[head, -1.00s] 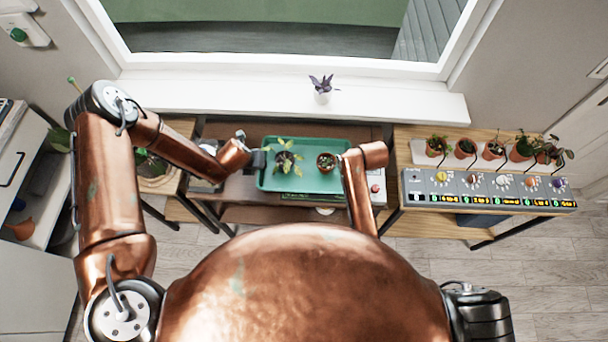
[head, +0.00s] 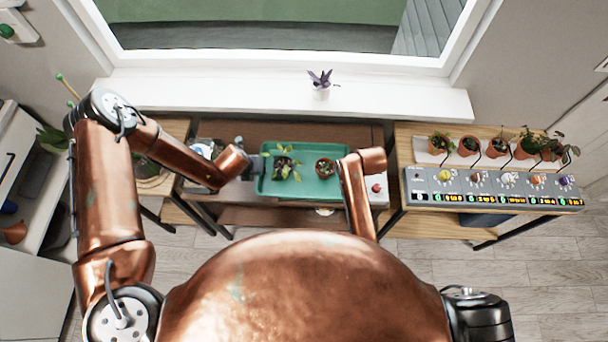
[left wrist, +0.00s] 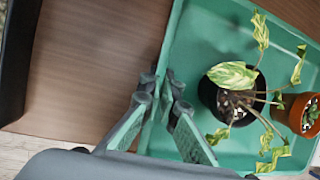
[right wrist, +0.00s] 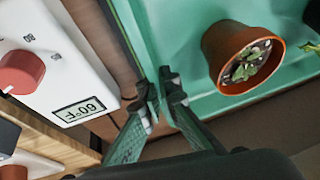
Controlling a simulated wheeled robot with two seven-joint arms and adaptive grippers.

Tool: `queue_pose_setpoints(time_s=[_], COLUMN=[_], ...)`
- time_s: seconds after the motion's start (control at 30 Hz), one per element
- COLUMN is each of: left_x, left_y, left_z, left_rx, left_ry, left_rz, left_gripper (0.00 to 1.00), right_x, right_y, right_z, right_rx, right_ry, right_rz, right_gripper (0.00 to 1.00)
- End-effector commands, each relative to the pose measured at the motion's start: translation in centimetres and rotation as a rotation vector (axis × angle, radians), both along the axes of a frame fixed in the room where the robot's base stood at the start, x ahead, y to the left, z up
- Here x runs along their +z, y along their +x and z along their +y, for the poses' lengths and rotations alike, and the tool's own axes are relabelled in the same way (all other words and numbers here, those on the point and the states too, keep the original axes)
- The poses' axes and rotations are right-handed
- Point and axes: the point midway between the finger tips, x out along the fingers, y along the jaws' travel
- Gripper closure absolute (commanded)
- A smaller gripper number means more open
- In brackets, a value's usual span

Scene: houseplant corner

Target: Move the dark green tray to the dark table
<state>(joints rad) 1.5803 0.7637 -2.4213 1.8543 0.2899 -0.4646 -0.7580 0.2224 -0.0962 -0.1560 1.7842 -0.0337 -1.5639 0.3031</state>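The green tray (head: 312,190) is in the middle of the head view, in front of the window, over the dark brown table (head: 275,132). It carries a dark pot with a variegated plant (head: 285,168) and a terracotta pot (head: 325,167). In the left wrist view my left gripper (left wrist: 165,90) has its fingers closed either side of the tray's left rim. In the right wrist view my right gripper (right wrist: 170,88) has its fingers closed either side of the opposite rim. My right forearm hides that gripper in the head view. I cannot tell whether the tray touches the table.
A light wood table (head: 412,150) at the right holds several potted plants and a grey control panel (head: 490,188). A white device with a red knob (right wrist: 20,72) is close beside my right gripper. A white sill (head: 220,90) with a small purple plant (head: 321,85) runs behind.

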Motion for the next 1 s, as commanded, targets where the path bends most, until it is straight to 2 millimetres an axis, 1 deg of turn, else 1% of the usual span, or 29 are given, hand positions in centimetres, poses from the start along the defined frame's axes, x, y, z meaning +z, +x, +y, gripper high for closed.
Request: queue_pose_setpoints(time_s=[0.03,0.13,0.43,0.7,0.77,0.87,0.97,1.0], left_x=[-0.6,-1.3,-1.0,-0.9,-0.7,0.3,2.0,2.8], left_y=[0.0,0.0,0.0,-0.1,-0.1,-0.5,-1.1,-1.3], left_z=[-0.1,0.0,0.0,0.0,0.1,0.3,0.5,0.7], left_rx=[-0.001,-0.001,0.0,0.0,0.0,0.001,0.0,0.001], left_ry=[-0.001,-0.001,0.0,0.0,0.0,0.0,-0.001,-0.002], left_rz=[0.001,0.004,0.003,0.003,0.003,0.002,0.002,0.002], left_gripper=[1.0,1.0,0.78,0.78,0.78,0.78,0.78,0.78], right_x=[-0.6,-1.3,-1.0,-1.0,-1.0,-1.0,-1.0,-1.0], right_y=[0.0,0.0,0.0,0.0,0.0,0.0,0.0,0.0], right_z=[0.0,0.0,0.0,0.0,0.0,0.0,0.0,0.0], right_rx=[0.001,0.0,0.0,0.0,0.0,0.0,0.0,0.0], right_ry=[0.001,0.0,0.0,0.0,0.0,0.0,0.0,0.0], right_rz=[0.001,0.003,0.003,0.003,0.003,0.003,0.003,0.003], right_gripper=[1.0,1.0,0.78,0.78,0.78,0.78,0.78,0.78])
